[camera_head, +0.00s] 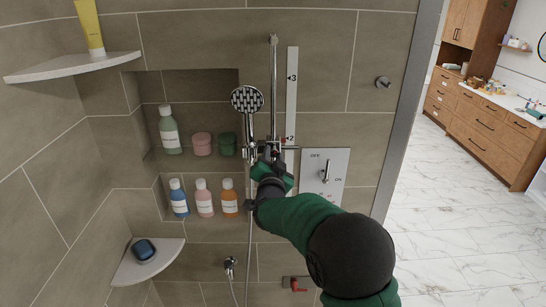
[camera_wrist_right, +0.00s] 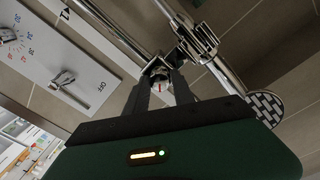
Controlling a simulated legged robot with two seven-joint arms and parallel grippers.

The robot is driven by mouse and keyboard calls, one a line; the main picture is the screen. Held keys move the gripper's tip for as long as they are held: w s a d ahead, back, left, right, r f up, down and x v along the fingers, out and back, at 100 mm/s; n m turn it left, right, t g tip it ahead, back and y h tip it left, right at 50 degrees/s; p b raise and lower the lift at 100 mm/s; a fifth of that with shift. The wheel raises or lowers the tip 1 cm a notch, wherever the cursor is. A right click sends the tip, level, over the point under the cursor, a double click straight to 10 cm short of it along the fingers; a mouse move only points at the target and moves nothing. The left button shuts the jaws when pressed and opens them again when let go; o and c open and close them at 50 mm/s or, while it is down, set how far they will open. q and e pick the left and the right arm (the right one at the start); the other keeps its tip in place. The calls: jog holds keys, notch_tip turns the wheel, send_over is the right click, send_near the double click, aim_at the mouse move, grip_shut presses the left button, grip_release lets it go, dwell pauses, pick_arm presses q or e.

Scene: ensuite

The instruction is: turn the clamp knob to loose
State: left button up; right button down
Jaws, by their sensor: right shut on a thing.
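The clamp knob (camera_wrist_right: 161,86) is a small round chrome piece with a red mark on its face. In the right wrist view it sits between my two dark fingers, below the chrome clamp (camera_wrist_right: 195,40) on the riser rail. My right gripper (camera_wrist_right: 160,80) is shut on the knob. In the head view my right gripper (camera_head: 266,160) reaches up to the clamp on the rail (camera_head: 273,90) and hides the knob. The hand shower (camera_head: 247,99) hangs left of the rail. My left gripper is in neither view.
A white strip with numbered marks (camera_head: 291,100) runs beside the rail. A control plate with an ON/OFF lever (camera_head: 325,172) is close on the right. A niche with several bottles and jars (camera_head: 170,135) is on the left. The hose (camera_head: 249,240) hangs below.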

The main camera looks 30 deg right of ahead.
jog(key=shift+n, duration=0.3)
jog(key=n, duration=0.3)
jog(key=shift+f+b, duration=0.1)
jog(key=shift+b, duration=0.2)
jog(key=n, duration=0.9)
jog(key=shift+n+p, duration=0.3)
jog(key=shift+n, duration=0.1)
jog(key=n+t, duration=0.1)
jog(key=n, duration=0.4)
jog(key=shift+p, duration=0.4)
